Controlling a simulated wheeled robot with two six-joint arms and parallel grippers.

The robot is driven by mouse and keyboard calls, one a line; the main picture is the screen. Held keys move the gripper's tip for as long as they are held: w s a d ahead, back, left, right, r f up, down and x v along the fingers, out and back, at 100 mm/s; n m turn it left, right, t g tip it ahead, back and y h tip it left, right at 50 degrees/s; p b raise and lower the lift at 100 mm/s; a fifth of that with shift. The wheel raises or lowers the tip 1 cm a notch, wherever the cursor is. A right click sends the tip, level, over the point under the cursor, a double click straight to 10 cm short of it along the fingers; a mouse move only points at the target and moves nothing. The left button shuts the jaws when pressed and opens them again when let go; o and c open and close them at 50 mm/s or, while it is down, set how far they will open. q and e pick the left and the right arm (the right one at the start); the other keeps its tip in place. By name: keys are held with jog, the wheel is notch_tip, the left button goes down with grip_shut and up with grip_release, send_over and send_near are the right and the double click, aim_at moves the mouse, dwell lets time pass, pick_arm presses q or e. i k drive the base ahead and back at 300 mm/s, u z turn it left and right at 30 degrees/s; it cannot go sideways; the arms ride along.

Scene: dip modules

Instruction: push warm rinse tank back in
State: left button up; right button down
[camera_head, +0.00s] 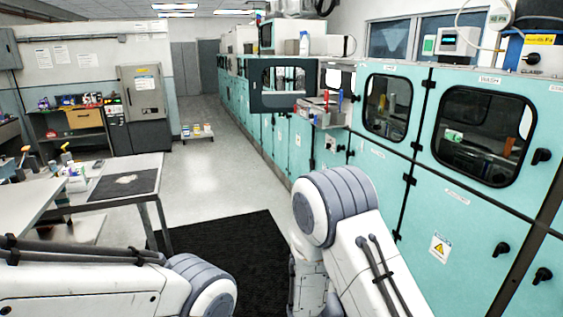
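A row of teal cabinet modules (378,165) runs along the right side and away into the distance. Midway along it, a grey tray-like unit (325,117) sticks out from the cabinet fronts, with small red and blue items on it. I cannot read a label that marks it as the warm rinse tank. A dark-framed window panel (258,103) stands out into the aisle beside it, like an open door. My two arms show at the bottom, but neither gripper is in view.
The nearest module has a window under a WASH label (489,80) and black knobs. A table with a dark mat (125,185) stands at the left. A black floor mat (228,240) lies ahead.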

aim_at(333, 118)
jog(key=z, duration=0.15)
jog(key=i, duration=2.05)
jog(key=u, duration=0.25)
jog(key=i, duration=2.35)
jog(key=u, duration=0.3)
